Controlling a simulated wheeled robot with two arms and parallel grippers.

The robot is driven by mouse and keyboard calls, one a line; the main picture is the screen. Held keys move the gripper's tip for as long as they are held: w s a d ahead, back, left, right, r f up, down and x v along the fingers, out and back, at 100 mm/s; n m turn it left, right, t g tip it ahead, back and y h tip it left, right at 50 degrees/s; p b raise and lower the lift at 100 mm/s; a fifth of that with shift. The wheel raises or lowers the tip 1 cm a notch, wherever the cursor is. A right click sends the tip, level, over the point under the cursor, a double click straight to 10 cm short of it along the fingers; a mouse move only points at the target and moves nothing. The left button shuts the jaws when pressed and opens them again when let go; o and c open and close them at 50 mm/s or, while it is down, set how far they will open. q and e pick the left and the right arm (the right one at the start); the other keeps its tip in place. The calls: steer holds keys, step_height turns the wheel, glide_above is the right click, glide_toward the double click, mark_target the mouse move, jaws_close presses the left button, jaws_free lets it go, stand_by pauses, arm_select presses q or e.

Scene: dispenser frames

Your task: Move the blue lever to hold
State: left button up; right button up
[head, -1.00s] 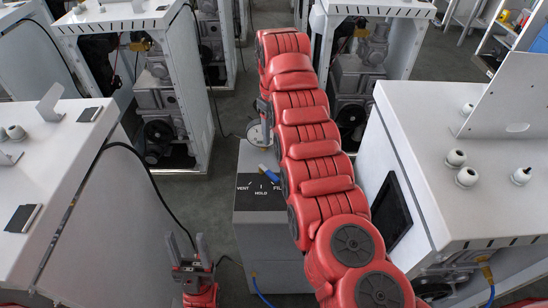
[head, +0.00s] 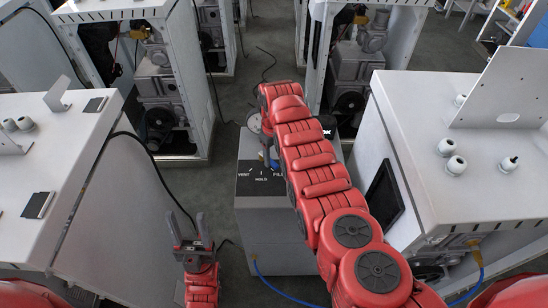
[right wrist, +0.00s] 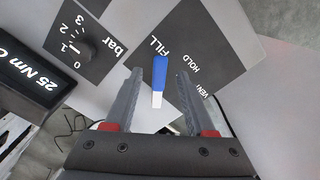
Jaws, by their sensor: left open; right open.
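The blue lever (right wrist: 159,75) shows in the right wrist view with its blue tip by the FILL label and its pale end toward me. HOLD (right wrist: 190,57) is to the right of the tip, VENT further right. My right gripper (right wrist: 158,71) is open, with one finger on each side of the lever; I cannot tell whether they touch it. In the head view my right arm hides most of the lever, and the dark label panel (head: 256,187) shows on the grey dispenser box (head: 275,235). My left gripper (head: 187,226) is open and empty, left of the box.
A pressure dial (right wrist: 78,50) and a display reading 25 Nm (right wrist: 28,82) sit beside the lever panel. White cabinets stand left (head: 120,210) and right (head: 425,160) of the box. Grey floor is open behind it.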

steer(key=shift+f, duration=1.05)
jaws_close()
stand_by(0.7)
